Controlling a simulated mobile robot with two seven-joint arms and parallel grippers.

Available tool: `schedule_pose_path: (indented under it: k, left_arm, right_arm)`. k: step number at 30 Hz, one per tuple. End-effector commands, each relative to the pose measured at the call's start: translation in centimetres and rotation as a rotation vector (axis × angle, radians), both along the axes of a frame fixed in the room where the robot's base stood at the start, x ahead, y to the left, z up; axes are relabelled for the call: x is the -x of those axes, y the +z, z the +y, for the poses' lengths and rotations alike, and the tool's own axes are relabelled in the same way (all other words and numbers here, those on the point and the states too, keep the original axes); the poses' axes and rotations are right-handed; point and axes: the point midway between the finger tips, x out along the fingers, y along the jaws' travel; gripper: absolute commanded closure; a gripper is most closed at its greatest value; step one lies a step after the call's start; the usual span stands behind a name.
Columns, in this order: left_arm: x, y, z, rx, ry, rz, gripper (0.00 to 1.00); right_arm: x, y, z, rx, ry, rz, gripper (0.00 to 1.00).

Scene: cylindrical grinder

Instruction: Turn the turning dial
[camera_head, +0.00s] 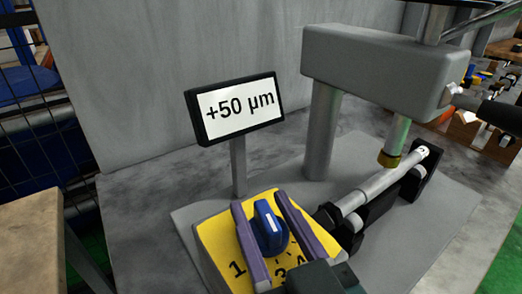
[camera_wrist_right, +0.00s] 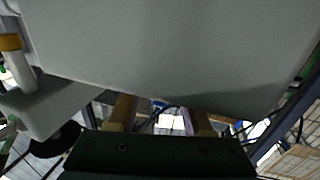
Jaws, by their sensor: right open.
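The turning dial is a blue knob (camera_head: 268,226) on a yellow panel (camera_head: 212,238) marked with black numbers, of which 1 and 3 read clearly. My right gripper (camera_head: 260,199) is open, with its two purple fingers lying on either side of the knob. A narrow gap shows between the knob and the fingers, though contact low down cannot be told. The gripper's dark body covers the panel's lower right. The dial is not clearly visible in the right wrist view. My left gripper is in neither view.
A sign (camera_head: 240,107) reading "+50 µm" stands on a post behind the panel. A grey machine head (camera_head: 378,65) on a column rises at the right, above a horizontal metal shaft (camera_head: 385,183). A wooden surface (camera_head: 32,240) is at the left.

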Motion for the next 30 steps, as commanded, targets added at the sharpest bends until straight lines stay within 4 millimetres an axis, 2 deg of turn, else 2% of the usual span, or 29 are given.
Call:
schedule_pose_path:
  k: [3, 6, 16, 27, 30]
  left_arm:
    - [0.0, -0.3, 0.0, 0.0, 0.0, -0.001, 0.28]
    - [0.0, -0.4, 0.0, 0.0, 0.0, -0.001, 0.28]
    - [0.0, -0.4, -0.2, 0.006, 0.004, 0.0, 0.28]
    - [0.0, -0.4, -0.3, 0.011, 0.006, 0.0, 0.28]
    - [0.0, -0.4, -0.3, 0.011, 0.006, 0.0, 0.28]
  right_arm:
    - [-1.7, -0.1, 0.6, 0.0, 0.0, -0.001, 0.5]
    - [-2.5, -0.1, 0.9, -0.001, -0.001, 0.0, 0.5]
    - [-2.9, 0.0, 1.1, 0.001, 0.0, 0.002, 0.5]
    - [-2.8, 0.0, 1.1, 0.001, 0.0, 0.002, 0.92]
    - [-2.8, 0.0, 1.1, 0.001, 0.0, 0.002, 1.0]
